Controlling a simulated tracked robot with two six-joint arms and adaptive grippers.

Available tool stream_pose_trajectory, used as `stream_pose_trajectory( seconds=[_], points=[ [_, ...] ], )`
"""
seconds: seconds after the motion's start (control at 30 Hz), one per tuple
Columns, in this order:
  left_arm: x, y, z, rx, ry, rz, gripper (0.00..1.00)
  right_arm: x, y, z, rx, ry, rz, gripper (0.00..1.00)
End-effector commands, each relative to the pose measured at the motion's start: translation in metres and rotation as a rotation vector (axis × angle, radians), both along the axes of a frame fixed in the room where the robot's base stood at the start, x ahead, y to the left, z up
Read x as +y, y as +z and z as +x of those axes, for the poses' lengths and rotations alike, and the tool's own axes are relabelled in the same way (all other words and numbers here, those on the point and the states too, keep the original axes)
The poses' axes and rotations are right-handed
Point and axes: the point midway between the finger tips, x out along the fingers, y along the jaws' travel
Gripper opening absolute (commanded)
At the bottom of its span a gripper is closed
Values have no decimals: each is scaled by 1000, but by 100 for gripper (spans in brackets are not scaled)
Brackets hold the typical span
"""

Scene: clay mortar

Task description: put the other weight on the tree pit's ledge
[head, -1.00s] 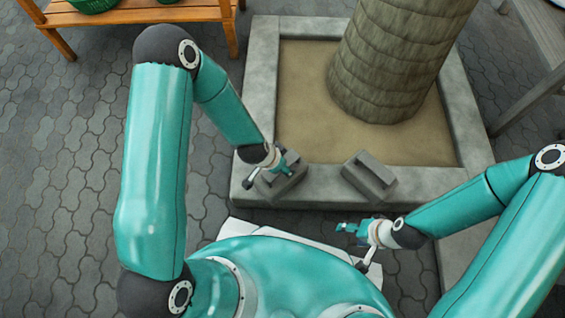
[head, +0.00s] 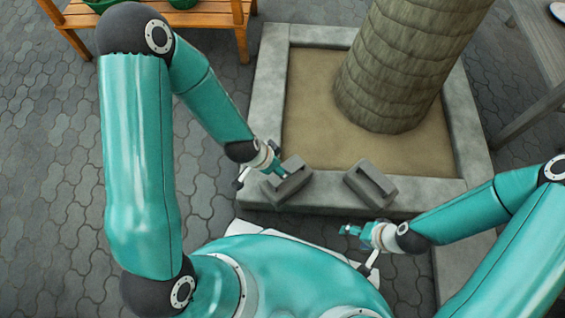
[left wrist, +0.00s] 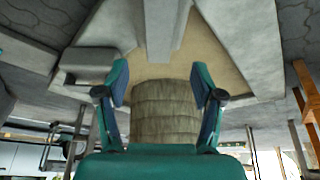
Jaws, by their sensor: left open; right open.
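Two grey block weights with handles rest on the front ledge (head: 330,200) of the tree pit. The left weight (head: 290,182) sits near the ledge's left corner. The right weight (head: 372,184) sits to its right, with a gap between them; it also shows in the left wrist view (left wrist: 88,62). My left gripper (head: 276,172) is open at the left weight's left end; I cannot tell whether it touches. In the left wrist view, its fingers (left wrist: 160,90) are spread with nothing between the tips. My right gripper (head: 350,230) is open and empty, in front of the ledge.
The tree trunk (head: 405,70) rises from sand (head: 310,110) behind the ledge. A wooden bench (head: 200,14) with green baskets stands at the back left. A grey table (head: 540,60) is at the right. Paving at the left is clear.

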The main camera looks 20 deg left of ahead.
Motion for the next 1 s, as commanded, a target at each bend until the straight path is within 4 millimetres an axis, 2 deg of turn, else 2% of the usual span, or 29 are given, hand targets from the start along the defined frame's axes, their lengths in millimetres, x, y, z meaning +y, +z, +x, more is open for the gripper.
stream_pose_trajectory(
  seconds=[0.03, 0.17, 0.27, 0.4, 0.6, 0.73, 1.0],
  points=[
    [1, 8, -2, 0, 1, 0, 68, 0, 5, 0, 0, 0, 0, 68],
    [1, 8, -10, 24, 28, -17, 68, 0, 6, 0, 0, 0, 0, 68],
    [-2, -4, -25, 87, 109, -62, 68, 0, 6, 0, 0, 0, 0, 68],
    [-10, -28, -58, 227, 298, -152, 68, 0, 6, 0, 0, 0, 0, 68],
    [-21, -49, -97, 402, 537, -242, 68, 0, 6, 0, 0, 0, 0, 68],
    [-27, -53, -106, 446, 597, -260, 68, 0, 6, 0, 0, 0, 0, 68],
    [-27, -52, -106, 446, 603, -261, 68, 0, 7, 0, 0, 0, 0, 68]
  ],
)
